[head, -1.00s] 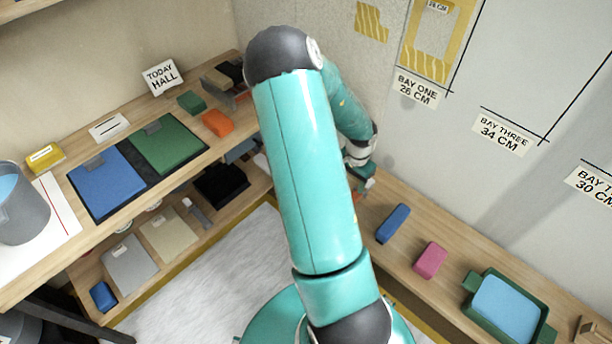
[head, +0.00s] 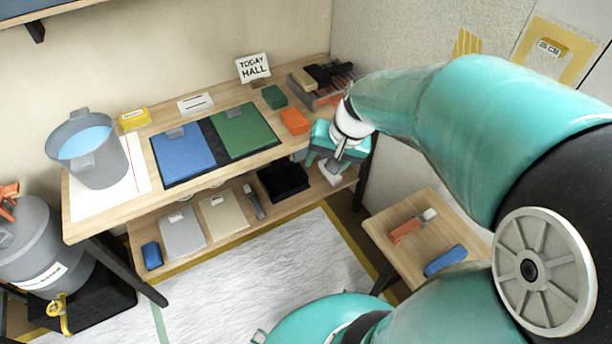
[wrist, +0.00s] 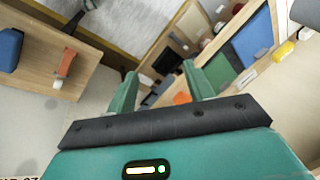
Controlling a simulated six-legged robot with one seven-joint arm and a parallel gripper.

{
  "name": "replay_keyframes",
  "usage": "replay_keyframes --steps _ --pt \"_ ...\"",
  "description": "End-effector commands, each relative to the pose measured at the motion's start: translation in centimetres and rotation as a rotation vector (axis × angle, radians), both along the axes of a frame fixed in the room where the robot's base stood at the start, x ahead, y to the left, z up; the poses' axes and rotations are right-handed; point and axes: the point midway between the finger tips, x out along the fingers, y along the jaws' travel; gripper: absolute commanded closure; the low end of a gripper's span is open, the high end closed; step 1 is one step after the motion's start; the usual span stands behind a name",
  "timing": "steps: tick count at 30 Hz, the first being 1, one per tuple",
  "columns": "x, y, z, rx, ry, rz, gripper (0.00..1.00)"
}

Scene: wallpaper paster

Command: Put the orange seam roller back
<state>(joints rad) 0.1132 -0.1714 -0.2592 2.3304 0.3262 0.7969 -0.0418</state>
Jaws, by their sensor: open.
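The orange seam roller (head: 405,229), with an orange handle and a pale roller end, lies on the small wooden bench (head: 378,222) at the right. It also shows in the wrist view (wrist: 66,64), at the left and well away from the fingers. My gripper (head: 338,165) is at the right end of the work table, in front of an orange block (head: 294,121). In the wrist view the two teal fingers (wrist: 160,88) stand apart with nothing held between them. The orange block (wrist: 182,97) shows beyond them.
A blue block (head: 446,260) lies beside the roller. The table (head: 215,103) holds a grey bucket (head: 100,165), blue and green pads, and a rack of tools (head: 340,92) at its back right corner. A lower shelf (head: 233,207) holds a black tray (head: 283,182).

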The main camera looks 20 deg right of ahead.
Motion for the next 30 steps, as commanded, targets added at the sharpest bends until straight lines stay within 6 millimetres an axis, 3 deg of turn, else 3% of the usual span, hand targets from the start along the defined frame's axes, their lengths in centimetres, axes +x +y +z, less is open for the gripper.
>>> replay_keyframes --steps 1,6,12,18,25,26,28,30 --pt "-0.8 1.4 1.6 -0.025 -0.033 0.057 0.48" --pt "-3.9 5.3 5.4 -0.137 -0.115 0.233 0.48" --pt "-7.7 8.1 8.4 -0.294 -0.205 0.394 0.48" --pt "-9.5 9.0 9.5 -0.378 -0.243 0.454 0.48" --pt "-9.6 9.0 9.5 -0.382 -0.243 0.457 0.48" --pt "-9.6 9.0 9.5 -0.381 -0.243 0.456 0.5" --pt "-9.6 9.0 9.5 -0.381 -0.243 0.456 0.63" --pt "-9.6 9.0 9.5 -0.381 -0.243 0.456 0.64"
